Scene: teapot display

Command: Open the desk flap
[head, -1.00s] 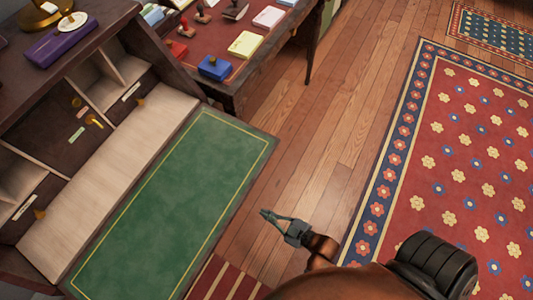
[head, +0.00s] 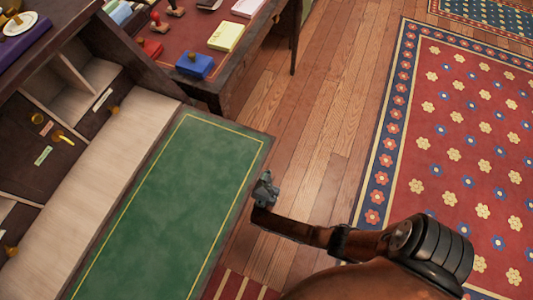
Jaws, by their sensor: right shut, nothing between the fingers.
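The desk flap (head: 175,205) lies folded down and roughly level at the front of the desk. Its inner face is green with a thin yellow border line. It shows at the left and centre of the head view, its lower end cut off by the frame. My right gripper (head: 265,184) is shut and empty beside the flap's right edge, close to its far right corner. I cannot tell whether it touches the edge or how high it is. My left gripper is not in view.
The desk's interior has pigeonholes and small drawers (head: 45,150) with brass knobs. Behind it, a red-topped table (head: 190,28) holds a blue box (head: 195,65), a yellow pad (head: 226,36) and stamps. Wooden floor and a red patterned rug (head: 455,150) lie open to the right.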

